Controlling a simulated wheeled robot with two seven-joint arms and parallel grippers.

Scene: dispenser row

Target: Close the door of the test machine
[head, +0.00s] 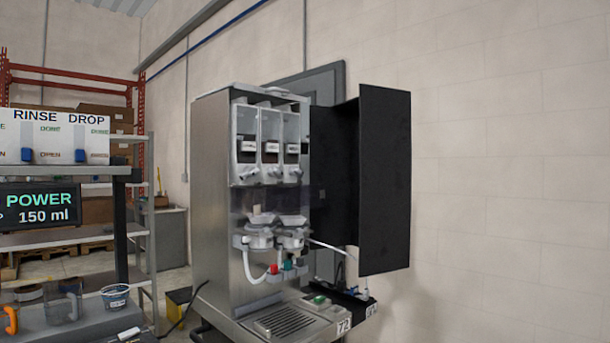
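The test machine (211,190) is a tall steel dispenser in the middle of the head view. Its black door (384,180) stands wide open on the right side, swung out toward me. The open front shows several clear canisters (270,145), white mixing bowls with hoses (262,238), and red and green fittings. A drip tray (285,320) juts out at the bottom, with a tag reading 72. Neither of my grippers is in view.
On the left stand a shelf rack (75,235), a panel marked RINSE and DROP (55,138) and a display (40,207) reading POWER and 150 ml. A clear jug (63,302) and a small tub (115,296) sit low on the left. The wall at right is bare.

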